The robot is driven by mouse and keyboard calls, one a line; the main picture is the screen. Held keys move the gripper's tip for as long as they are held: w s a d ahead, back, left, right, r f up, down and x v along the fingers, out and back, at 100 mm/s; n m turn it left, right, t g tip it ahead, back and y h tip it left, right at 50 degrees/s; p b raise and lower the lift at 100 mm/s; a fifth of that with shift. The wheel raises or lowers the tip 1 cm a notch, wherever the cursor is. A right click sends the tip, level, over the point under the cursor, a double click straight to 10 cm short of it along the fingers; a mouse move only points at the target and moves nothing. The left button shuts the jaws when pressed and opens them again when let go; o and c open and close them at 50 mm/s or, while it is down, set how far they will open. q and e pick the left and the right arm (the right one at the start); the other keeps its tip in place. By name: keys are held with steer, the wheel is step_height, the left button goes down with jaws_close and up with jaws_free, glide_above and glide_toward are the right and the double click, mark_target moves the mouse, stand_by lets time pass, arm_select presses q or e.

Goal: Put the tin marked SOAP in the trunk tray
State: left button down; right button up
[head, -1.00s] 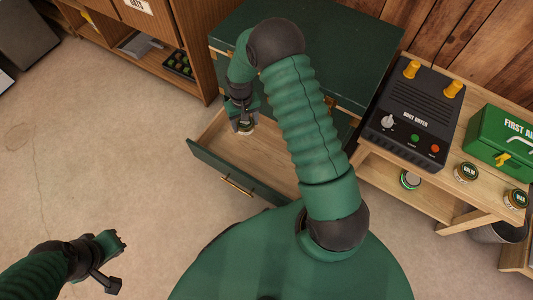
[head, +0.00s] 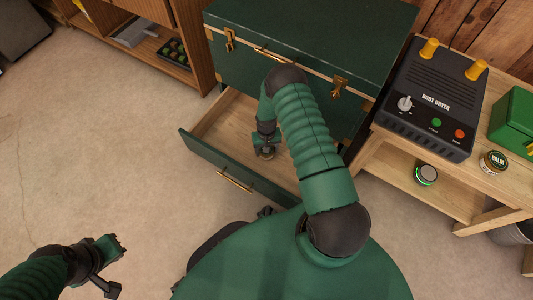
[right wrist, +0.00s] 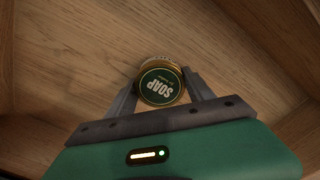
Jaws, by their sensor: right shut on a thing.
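The tin marked SOAP (right wrist: 161,85) has a dark green lid with white lettering and a gold rim. My right gripper (right wrist: 160,90) is shut on it, one finger on each side. In the head view the tin (head: 266,154) is small under the right gripper (head: 266,146), inside the pulled-out wooden tray (head: 222,145) of the green trunk (head: 310,40). Bare wood lies around the tin; whether it touches the tray floor I cannot tell. My left gripper (head: 118,246) is low at the left over the floor, apart from everything; its fingers are not clear.
A wooden bench at right carries the boot dryer (head: 432,98), a tin marked BALM (head: 493,161) and a green box (head: 514,125). Another tin (head: 426,175) sits on its lower shelf. A wooden cabinet (head: 185,45) stands left of the trunk. The floor left of the tray is clear.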

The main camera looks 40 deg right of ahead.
steer(key=shift+f, duration=0.85)
steer(key=shift+r, duration=0.2)
steer(key=shift+c, duration=0.8)
arm_select(q)
steer(key=shift+f, duration=0.55)
arm_select(e)
steer(key=shift+f, duration=0.1)
steer(key=o, duration=1.7)
